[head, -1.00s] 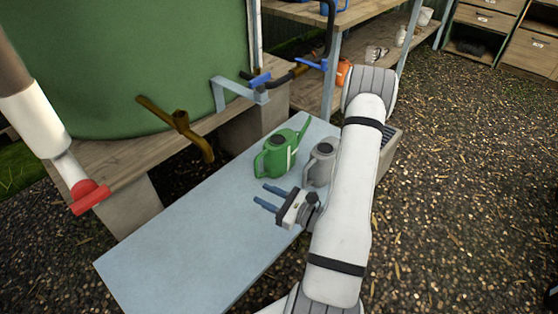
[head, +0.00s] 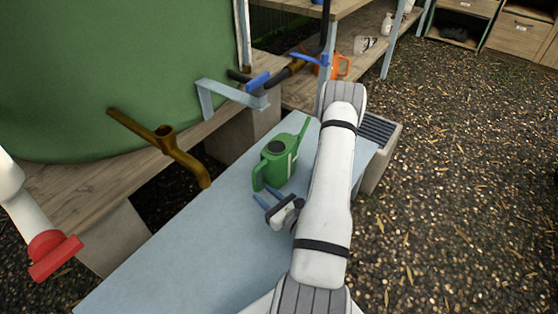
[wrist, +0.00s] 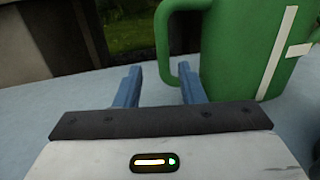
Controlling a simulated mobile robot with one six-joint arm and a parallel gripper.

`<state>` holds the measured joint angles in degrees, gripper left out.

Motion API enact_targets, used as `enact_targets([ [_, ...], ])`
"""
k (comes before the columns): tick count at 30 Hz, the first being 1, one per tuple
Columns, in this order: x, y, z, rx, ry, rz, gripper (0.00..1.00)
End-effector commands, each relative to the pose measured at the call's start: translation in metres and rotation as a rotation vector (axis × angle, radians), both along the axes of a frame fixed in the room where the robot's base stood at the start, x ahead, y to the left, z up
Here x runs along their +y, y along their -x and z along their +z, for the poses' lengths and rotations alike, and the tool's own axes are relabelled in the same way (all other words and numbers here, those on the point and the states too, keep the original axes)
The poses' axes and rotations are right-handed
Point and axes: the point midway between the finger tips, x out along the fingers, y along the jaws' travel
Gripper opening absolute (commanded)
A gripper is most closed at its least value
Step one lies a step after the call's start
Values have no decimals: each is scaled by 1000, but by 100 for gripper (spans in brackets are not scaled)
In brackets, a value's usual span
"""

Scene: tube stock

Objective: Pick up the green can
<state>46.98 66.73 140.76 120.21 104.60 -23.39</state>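The green can (head: 277,163) is a watering can with a pale stripe, standing upright on the light blue bench (head: 190,245). In the wrist view the can (wrist: 235,50) is close, up and to the right, with its loop handle (wrist: 165,40) just beyond the fingers. My gripper (head: 262,197) is in front of the can, at bench height or a little above. Its two blue fingers (wrist: 158,82) are apart with nothing between them, so it is open. The handle lies close to the right finger; I cannot tell whether they touch.
A large green tank (head: 120,70) stands on a wooden platform behind the bench, with a brown tap (head: 162,142) reaching toward the bench. A red-ended white pipe (head: 50,250) is at the left. A grey slotted box (head: 380,150) is past the bench's right end. The bench's left part is clear.

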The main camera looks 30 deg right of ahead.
Motion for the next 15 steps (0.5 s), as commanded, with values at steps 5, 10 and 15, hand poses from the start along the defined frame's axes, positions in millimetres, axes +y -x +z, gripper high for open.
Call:
enact_targets([
  [5, 0, -14, -1, -3, 1, -5, 36],
  [10, 1, -38, -1, -4, 2, -7, 36],
  [15, 2, -54, 1, -2, 1, -11, 36],
])
